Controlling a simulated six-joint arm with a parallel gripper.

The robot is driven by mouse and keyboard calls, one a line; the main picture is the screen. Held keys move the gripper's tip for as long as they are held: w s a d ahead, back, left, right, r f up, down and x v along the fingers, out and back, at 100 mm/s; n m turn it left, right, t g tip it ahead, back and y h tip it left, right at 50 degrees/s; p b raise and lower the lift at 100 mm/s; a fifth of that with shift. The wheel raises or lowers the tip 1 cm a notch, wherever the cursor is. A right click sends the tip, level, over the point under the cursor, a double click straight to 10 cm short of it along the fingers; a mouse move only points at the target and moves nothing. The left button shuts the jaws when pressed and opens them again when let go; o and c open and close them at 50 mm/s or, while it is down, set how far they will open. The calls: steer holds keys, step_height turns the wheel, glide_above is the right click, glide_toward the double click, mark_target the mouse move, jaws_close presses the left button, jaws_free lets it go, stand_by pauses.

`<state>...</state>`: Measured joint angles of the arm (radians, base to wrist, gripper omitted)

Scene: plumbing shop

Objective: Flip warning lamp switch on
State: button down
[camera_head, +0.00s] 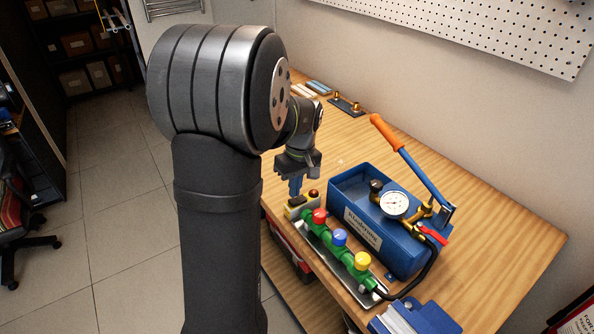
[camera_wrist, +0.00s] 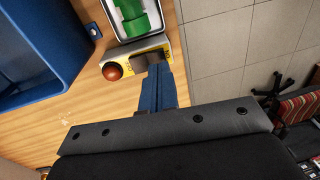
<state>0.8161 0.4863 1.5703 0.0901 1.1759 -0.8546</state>
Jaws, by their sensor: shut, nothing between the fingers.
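The warning lamp is a dark red dome (camera_head: 313,194) on a small yellow switch box (camera_head: 290,214) at the table's near left edge. In the wrist view the lamp (camera_wrist: 112,71) is left of my fingertips, on the yellow box (camera_wrist: 128,48). I cannot tell whether the lamp is lit. My gripper (camera_head: 295,193) points down at the box with its blue fingers shut and empty. In the wrist view the fingertips (camera_wrist: 158,70) overlap the box's dark top face, beside the lamp. Contact is unclear. The switch lever and its position are hidden by the fingers.
A green pipe manifold with red, blue and yellow knobs (camera_head: 340,237) stands right beside the box. Behind it is a blue test pump tank (camera_head: 345,190) with a gauge (camera_head: 395,204) and an orange-handled lever (camera_head: 385,132). A blue vise (camera_head: 425,318) is at front right. The table's far right is clear.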

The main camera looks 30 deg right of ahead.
mark_target(293, 202)
steer(key=shift+a+f, duration=0.1)
steer(key=shift+f, duration=0.85)
steer(key=shift+a+f, duration=0.15)
steer(key=shift+f, duration=0.1)
steer(key=shift+d+r, duration=0.25)
steer(key=shift+d, duration=0.55)
steer(key=shift+r, duration=0.1)
step_height(293, 202, up, 14)
steer(key=a, duration=0.1)
steer(key=shift+a, duration=0.35)
